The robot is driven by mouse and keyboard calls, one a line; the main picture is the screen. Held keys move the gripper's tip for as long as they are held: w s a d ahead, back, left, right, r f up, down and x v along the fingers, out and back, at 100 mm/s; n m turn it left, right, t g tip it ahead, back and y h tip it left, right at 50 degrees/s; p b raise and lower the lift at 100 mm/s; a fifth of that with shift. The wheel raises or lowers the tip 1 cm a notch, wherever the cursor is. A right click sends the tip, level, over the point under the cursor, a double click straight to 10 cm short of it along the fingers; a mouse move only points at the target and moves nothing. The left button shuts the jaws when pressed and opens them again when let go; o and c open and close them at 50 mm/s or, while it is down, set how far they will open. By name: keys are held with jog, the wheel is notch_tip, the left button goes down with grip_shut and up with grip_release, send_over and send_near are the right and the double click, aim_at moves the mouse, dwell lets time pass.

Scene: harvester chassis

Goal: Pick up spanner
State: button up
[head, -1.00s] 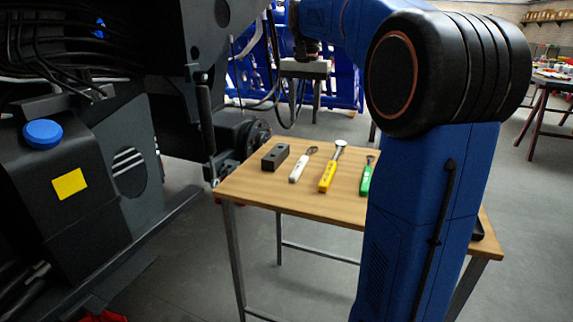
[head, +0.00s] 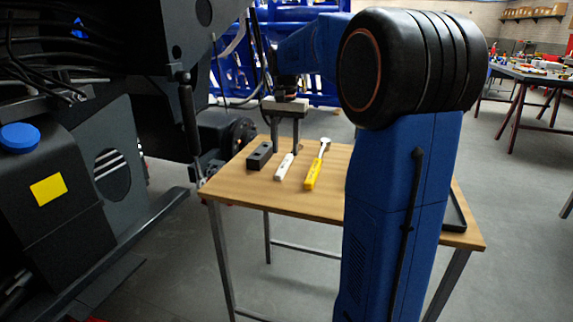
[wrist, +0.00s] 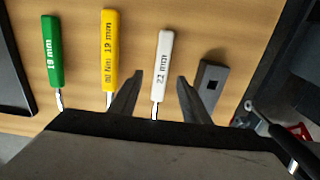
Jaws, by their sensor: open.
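A white-handled tool marked 22 mm (wrist: 163,64) lies on the wooden table (wrist: 225,22); it also shows in the head view (head: 284,169). A yellow-handled tool marked 19 mm (wrist: 110,55) lies beside it, with its silver head showing in the head view (head: 313,174). A green-handled tool (wrist: 53,55) lies farther left in the wrist view; my arm hides it in the head view. My gripper (wrist: 160,76) is open and empty, its fingers on either side of the white tool in the wrist view. In the head view my gripper (head: 285,150) points down near that tool.
A dark block (head: 260,156) lies beside the white tool; it also shows in the wrist view (wrist: 211,82). A black tray (head: 456,208) sits at the table's right side. The dark harvester chassis (head: 100,130) stands left of the table.

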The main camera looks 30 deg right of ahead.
aim_at(285, 163)
jog(key=shift+w+a+f, duration=0.1)
jog(key=shift+f, duration=2.6)
grip_shut()
